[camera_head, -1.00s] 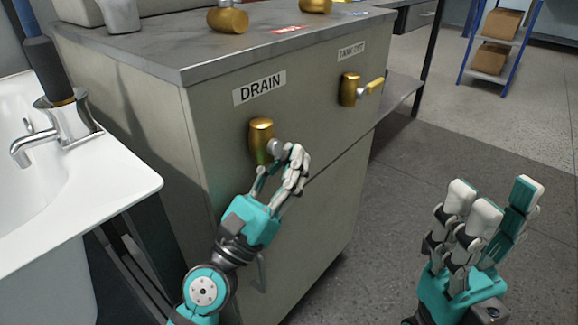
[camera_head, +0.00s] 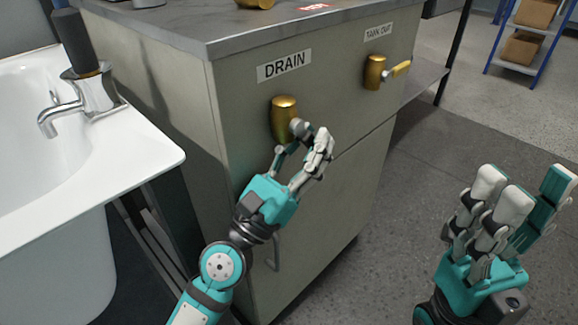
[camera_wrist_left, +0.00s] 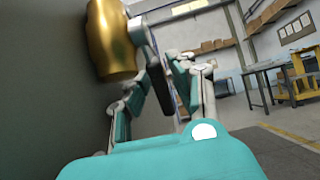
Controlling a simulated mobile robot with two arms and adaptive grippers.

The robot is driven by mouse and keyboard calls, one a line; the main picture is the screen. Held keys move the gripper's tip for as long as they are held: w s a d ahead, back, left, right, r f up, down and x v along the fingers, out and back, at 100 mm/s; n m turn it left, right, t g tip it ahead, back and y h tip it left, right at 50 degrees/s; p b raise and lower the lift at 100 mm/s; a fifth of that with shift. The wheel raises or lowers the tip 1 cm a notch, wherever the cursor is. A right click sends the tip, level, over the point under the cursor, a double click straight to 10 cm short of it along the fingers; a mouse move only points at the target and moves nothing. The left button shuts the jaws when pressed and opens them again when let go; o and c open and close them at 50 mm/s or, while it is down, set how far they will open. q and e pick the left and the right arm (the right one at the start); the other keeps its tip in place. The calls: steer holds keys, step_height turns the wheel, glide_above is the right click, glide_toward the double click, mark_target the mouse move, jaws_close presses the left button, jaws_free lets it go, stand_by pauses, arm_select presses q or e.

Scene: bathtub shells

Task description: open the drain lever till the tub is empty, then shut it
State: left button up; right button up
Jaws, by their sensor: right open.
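The drain valve (camera_head: 284,118) is a brass body on the cabinet front below the DRAIN label (camera_head: 285,66). It also shows large in the left wrist view (camera_wrist_left: 110,40). My left gripper (camera_head: 303,142) is right at its silver hub, with fingers on both sides of the lever area. The lever is mostly hidden by the fingers, so its angle and whether the fingers close on it are unclear. The white tub (camera_head: 150,150) is at the left; no water surface shows in its visible part. My right gripper (camera_head: 520,195) is open and empty at the lower right.
A second brass valve (camera_head: 375,72) under the TANK OUT label (camera_head: 379,32) has its lever pointing right and slightly up. A chrome tap (camera_head: 90,95) stands on the tub rim. A blue shelf with boxes (camera_head: 522,47) is at the back right. Floor right of the cabinet is clear.

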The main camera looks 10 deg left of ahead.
arm_select(q)
steer(key=v, duration=1.2)
steer(key=shift+w, duration=0.1)
